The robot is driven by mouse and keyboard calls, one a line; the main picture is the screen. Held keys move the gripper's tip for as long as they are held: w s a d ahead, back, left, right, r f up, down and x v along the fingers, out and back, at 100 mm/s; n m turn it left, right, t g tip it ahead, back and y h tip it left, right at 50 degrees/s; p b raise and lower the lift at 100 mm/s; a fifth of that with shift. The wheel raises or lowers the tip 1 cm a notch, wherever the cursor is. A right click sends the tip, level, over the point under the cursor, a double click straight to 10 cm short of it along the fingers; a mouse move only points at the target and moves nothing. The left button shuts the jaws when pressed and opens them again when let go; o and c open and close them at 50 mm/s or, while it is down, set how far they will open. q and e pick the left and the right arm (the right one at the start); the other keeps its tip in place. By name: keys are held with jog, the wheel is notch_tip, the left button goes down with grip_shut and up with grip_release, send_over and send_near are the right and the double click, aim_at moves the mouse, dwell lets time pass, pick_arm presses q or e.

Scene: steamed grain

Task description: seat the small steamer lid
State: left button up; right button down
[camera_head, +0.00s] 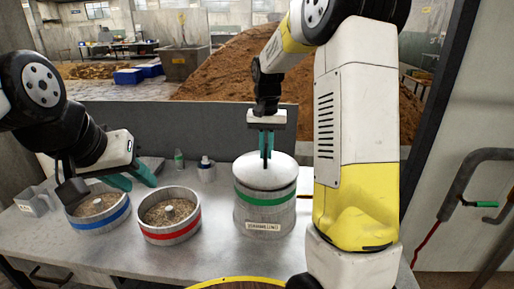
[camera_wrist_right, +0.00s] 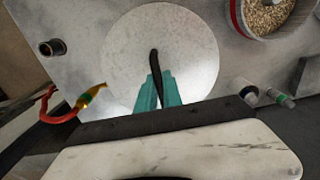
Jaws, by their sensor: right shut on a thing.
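The pale round lid (camera_head: 264,171) lies level over the top of the metal steamer with a green band (camera_head: 262,214). I cannot tell whether its rim is fully seated. My right gripper (camera_head: 266,152) points down above the lid's centre, shut on its dark upright handle. In the right wrist view, the teal fingers pinch the dark handle (camera_wrist_right: 155,64), and the lid (camera_wrist_right: 180,40) covers whatever is below. My left gripper (camera_head: 136,180) is open and empty, hanging by the blue-banded and red-banded containers.
A blue-banded container (camera_head: 97,224) and a red-banded container (camera_head: 171,235) of grain stand left of the steamer. Small bottles (camera_head: 179,160) stand behind. A grey holder (camera_head: 36,204) is at the far left. A yellow-rimmed round thing (camera_head: 240,280) shows at the bottom edge.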

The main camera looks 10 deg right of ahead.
jog(key=shift+f, duration=0.2)
jog(key=shift+f, duration=0.25)
jog(key=shift+f, duration=0.25)
dwell(0.6)
jog(key=c, duration=1.4)
grip_release()
